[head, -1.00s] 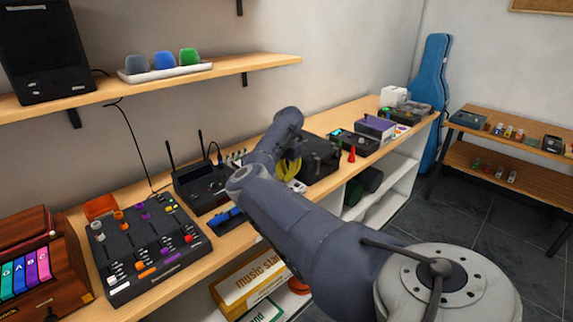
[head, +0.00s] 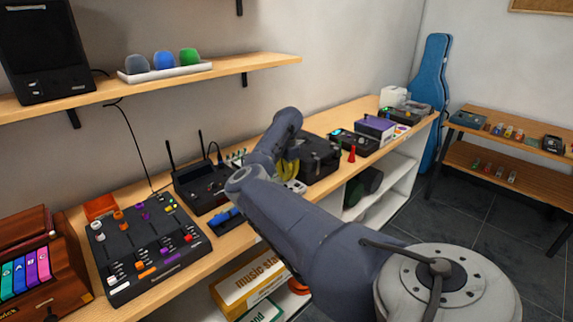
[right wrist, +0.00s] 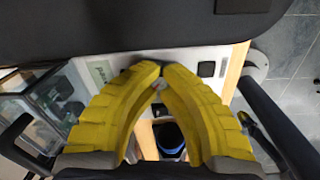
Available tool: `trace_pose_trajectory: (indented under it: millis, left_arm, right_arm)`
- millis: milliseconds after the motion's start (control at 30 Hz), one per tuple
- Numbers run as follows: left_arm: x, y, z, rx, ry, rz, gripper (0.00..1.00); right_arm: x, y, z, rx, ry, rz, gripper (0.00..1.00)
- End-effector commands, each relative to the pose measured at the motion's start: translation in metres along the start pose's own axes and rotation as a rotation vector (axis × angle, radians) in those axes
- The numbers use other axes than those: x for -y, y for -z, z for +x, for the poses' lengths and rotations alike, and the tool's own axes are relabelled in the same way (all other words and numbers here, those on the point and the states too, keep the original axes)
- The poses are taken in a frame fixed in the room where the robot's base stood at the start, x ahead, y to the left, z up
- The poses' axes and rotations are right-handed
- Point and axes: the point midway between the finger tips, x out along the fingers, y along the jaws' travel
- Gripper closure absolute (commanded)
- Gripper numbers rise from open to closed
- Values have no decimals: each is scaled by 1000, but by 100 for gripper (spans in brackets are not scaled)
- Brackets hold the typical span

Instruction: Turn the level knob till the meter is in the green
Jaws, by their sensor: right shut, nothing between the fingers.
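My right gripper (head: 287,170) is over the bench beside a black case, partly hidden by my own arm in the head view. In the right wrist view its two yellow fingers (right wrist: 160,72) are shut tip to tip with nothing held. The fingertips are over a white panel (right wrist: 190,58), and a small dark part shows behind them; I cannot tell whether it is the level knob or whether they touch it. A white device (head: 297,186) shows just under the gripper in the head view. No meter needle or green zone can be read. My left gripper is not in view.
The black case (head: 318,158) stands close to the right gripper, and a dark body (right wrist: 150,28) fills the top of the wrist view. A black unit with antennas (head: 203,188) and a mixer (head: 145,248) stand to the left. A red cone (head: 352,154) stands to the right.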

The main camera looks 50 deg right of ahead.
Motion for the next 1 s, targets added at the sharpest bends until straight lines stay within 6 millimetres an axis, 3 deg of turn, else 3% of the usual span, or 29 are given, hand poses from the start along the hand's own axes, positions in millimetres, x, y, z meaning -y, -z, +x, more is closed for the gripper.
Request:
trace_pose_trajectory:
  millis: [167,433,767,1000]
  left_arm:
    - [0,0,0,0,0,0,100]
    - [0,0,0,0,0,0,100]
    - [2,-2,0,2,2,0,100]
    - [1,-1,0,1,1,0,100]
  right_arm:
    - [0,0,0,0,1,0,100]
    - [0,0,0,0,1,0,72]
    - [0,0,-5,-1,-1,0,72]
    - [-1,0,-39,-1,-4,-1,72]
